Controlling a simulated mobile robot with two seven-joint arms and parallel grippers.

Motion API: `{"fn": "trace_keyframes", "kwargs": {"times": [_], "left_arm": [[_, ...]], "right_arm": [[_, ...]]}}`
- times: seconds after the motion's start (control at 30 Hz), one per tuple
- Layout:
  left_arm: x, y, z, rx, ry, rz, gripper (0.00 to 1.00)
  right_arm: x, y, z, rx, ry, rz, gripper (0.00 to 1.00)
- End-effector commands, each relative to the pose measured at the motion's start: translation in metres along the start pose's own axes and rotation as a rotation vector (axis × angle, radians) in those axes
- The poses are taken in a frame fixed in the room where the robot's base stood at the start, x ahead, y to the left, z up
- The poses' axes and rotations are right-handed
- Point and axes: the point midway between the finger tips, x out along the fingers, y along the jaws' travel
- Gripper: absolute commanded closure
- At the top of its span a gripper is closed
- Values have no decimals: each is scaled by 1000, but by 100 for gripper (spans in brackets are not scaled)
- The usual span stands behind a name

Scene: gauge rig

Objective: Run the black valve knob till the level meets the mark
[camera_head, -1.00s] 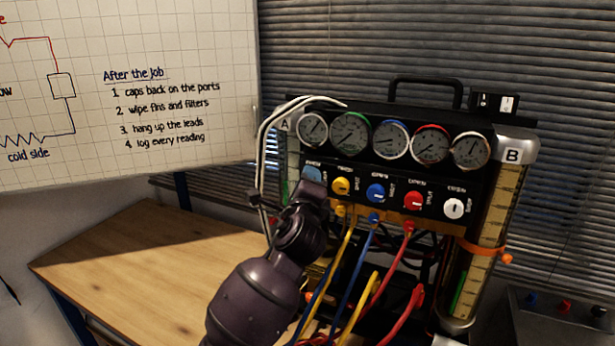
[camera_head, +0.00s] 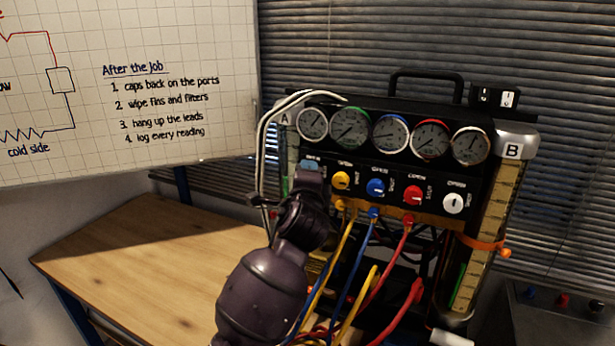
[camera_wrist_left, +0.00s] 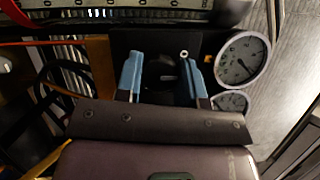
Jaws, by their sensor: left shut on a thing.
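The gauge rig (camera_head: 385,170) stands on the table with five dials in a row and coloured knobs below them. My left gripper (camera_head: 312,164) is at the leftmost knob position and covers it in the head view. In the left wrist view, its blue fingertips (camera_wrist_left: 162,78) are on either side of the black valve knob (camera_wrist_left: 168,72), shut on it. Sight tube B (camera_head: 490,215) is at the rig's right, with a green strip (camera_head: 459,294) low in it, below an orange band (camera_head: 480,243). Tube A is partly hidden. My right gripper is out of view.
Yellow, blue and red hoses (camera_head: 362,265) hang in front of the rig, close to my left arm. A whiteboard (camera_head: 120,90) is at the left. The wooden table top (camera_head: 140,260) is clear at the left. A dark box (camera_head: 565,315) is at the lower right.

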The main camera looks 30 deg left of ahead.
Motion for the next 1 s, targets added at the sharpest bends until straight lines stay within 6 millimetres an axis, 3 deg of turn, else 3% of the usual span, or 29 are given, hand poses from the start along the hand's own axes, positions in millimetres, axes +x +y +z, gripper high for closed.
{"fn": "trace_keyframes", "kwargs": {"times": [0.07,0.1,0.27,0.67,1.0], "left_arm": [[0,0,1,-1,-2,1,88],[0,0,1,-1,-1,1,61],[0,0,0,0,-1,0,39],[-9,1,0,0,1,-1,39],[-67,2,0,-1,1,0,39]], "right_arm": [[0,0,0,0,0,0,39],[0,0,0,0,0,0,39],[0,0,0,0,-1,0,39],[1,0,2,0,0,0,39],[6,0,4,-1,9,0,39]]}}
